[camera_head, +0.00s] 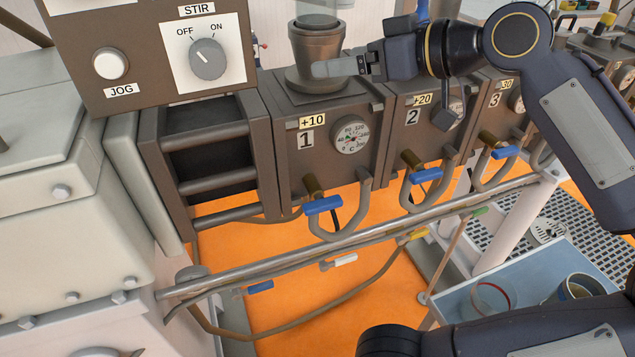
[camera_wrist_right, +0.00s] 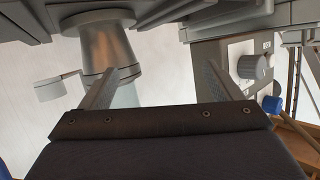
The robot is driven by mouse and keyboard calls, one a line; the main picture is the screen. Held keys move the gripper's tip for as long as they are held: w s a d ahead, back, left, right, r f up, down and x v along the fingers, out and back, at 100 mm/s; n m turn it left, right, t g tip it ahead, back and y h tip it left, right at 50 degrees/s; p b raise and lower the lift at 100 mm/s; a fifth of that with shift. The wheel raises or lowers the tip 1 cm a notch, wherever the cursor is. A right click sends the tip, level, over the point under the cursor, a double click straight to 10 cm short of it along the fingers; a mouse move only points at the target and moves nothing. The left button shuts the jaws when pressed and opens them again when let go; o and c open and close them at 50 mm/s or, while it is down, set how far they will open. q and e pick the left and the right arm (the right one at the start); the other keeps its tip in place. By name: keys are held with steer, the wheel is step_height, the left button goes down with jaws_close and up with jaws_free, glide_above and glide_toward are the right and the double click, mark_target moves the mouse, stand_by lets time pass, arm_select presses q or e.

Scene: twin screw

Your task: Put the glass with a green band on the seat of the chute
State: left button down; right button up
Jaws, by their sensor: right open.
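My right gripper (camera_head: 330,67) reaches in from the right, beside the chute's lower part. In the right wrist view this gripper (camera_wrist_right: 175,68) is open, with the chute (camera_wrist_right: 108,50) near its left finger. A pale shape (camera_wrist_right: 125,97) shows beyond the chute, behind that finger. No green band is visible. My left gripper is out of view.
A blue tray (camera_head: 452,306) at lower right holds a glass with a red band (camera_head: 512,291) and another round vessel (camera_head: 574,288). Pipes with blue valve handles (camera_head: 322,205) run below the blocks. The control box (camera_head: 150,57) stands left of the chute.

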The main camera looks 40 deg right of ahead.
steer(key=s+a+f+m+g, duration=0.1)
steer(key=s+a+f+g, duration=0.1)
steer(key=a+f, duration=0.3)
steer(key=s+a+f+m+g, duration=0.2)
steer(key=s+a+f, duration=0.3)
steer(key=f, duration=0.9)
steer(key=s+a+f+m+g, duration=0.1)
steer(key=s+a+f+g, duration=0.2)
steer(key=f, duration=0.7)
steer(key=shift+s+a+g+h, duration=0.35)
steer(key=shift+a+g+h, duration=0.05)
steer(key=shift+a, duration=0.55)
